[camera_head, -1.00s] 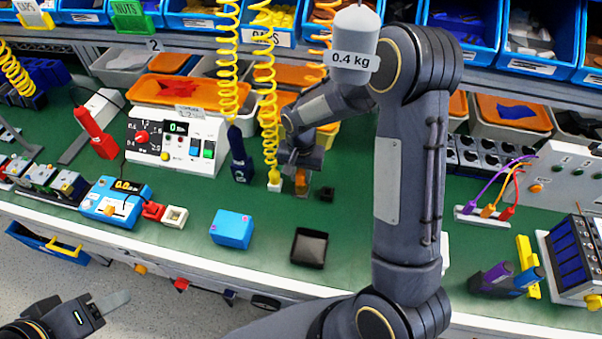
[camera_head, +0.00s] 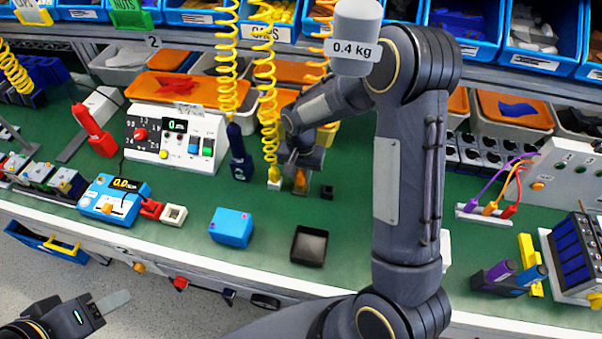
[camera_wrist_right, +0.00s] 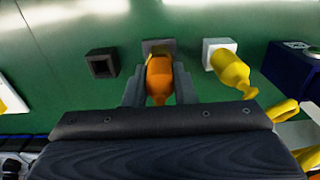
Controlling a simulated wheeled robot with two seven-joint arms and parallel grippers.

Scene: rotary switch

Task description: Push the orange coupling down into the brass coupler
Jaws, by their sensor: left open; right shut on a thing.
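My right gripper (camera_head: 301,170) reaches down to the bench and is shut on the orange coupling (camera_wrist_right: 159,78). In the right wrist view the coupling stands between the two fingers (camera_wrist_right: 160,90). The coupling also shows below the gripper in the head view (camera_head: 300,180). The brass coupler (camera_wrist_right: 158,46) is a small brownish square block right at the coupling's end. How deep the coupling sits in it cannot be told, as the joint is partly hidden. My left gripper (camera_head: 108,306) is open and empty at the lower left, off the bench's front edge.
A yellow coupling on a coiled hose stands at a white block (camera_wrist_right: 222,52), close beside the gripper. A dark square socket (camera_wrist_right: 102,63) is on the other side. A blue plug (camera_head: 240,155), a blue box (camera_head: 231,227) and a black tray (camera_head: 309,245) are nearby.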

